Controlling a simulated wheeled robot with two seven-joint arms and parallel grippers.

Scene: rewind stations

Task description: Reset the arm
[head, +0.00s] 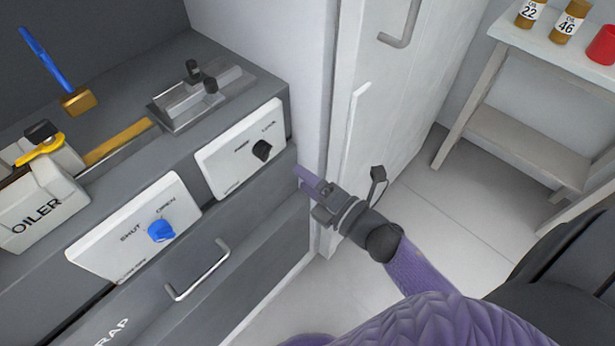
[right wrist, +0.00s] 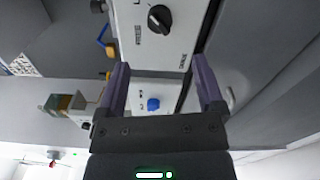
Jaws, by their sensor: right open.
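My right gripper (head: 303,174) has purple fingers and reaches in from the lower right in the head view, just right of the grey cabinet's front. In the right wrist view it (right wrist: 162,80) is open, its two fingers apart with nothing held between them. A white panel with a black knob (head: 261,150) is left of and a little above the gripper in the head view, apart from it. The black knob also shows beyond the fingers in the right wrist view (right wrist: 159,19). A blue knob (head: 160,230) on a SHUT/OPEN panel is farther left, and shows between the fingers (right wrist: 153,104). My left gripper is out of view.
The grey cabinet carries a drawer handle (head: 198,272), a white OILER box (head: 42,212), a metal fixture (head: 195,100) and a blue-handled hammer (head: 50,62). A white door (head: 400,100) stands behind the gripper. A side table (head: 555,55) holds bottles. Floor (head: 440,205) is clear between.

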